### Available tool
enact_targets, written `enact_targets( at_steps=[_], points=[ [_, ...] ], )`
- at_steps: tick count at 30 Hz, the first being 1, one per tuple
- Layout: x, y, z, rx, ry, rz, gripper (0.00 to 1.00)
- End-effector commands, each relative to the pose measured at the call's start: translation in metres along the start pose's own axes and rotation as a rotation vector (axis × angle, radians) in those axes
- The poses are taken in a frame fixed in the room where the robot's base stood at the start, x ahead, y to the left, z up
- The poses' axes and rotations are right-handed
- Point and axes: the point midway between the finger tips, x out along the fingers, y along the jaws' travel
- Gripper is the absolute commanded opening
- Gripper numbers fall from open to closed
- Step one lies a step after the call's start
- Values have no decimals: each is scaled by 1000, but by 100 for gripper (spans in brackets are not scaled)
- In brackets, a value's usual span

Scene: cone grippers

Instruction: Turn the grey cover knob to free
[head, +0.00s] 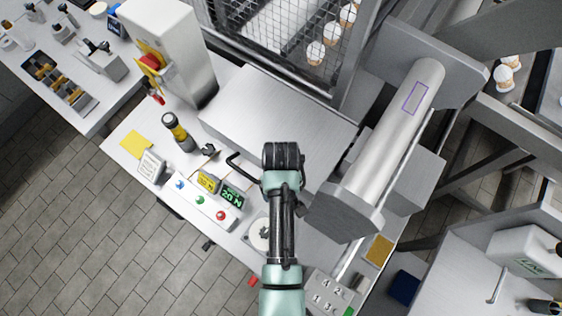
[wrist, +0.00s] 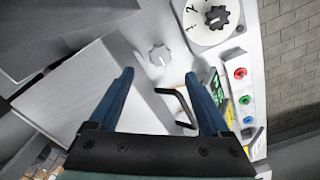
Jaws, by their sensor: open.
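A light grey fluted knob (wrist: 159,55) sits on a pale surface at the upper middle of the wrist view. I take it as the cover knob; it is not clearly seen in the head view, where my arm covers that area. My gripper (wrist: 160,73) is open, with its two blue fingers apart and nothing between the tips. The knob appears beyond the fingertips, roughly centred between them and apart from them. A flat metal cover (head: 278,117) with a black loop handle (head: 240,168) lies beside my wrist; the handle also shows between the fingers (wrist: 180,106).
A numbered dial with a dark knob (wrist: 216,16) stands near the grey knob. A button panel (head: 200,200) with a lit display is beside the handle. A large metal cylinder (head: 394,130) rises to the right. A yellow-black torch-like object (head: 177,132) stands on the left.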

Motion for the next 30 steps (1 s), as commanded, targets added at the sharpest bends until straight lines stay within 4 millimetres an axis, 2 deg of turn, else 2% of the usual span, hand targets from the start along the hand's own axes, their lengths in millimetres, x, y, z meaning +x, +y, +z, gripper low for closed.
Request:
enact_targets(
  at_steps=[6, 11, 30],
  points=[
    [-34, 0, 0, -1, 2, 1, 82],
    [-48, 0, 0, -1, 0, 0, 82],
    [-50, 0, 0, -1, -1, 0, 82]
  ],
)
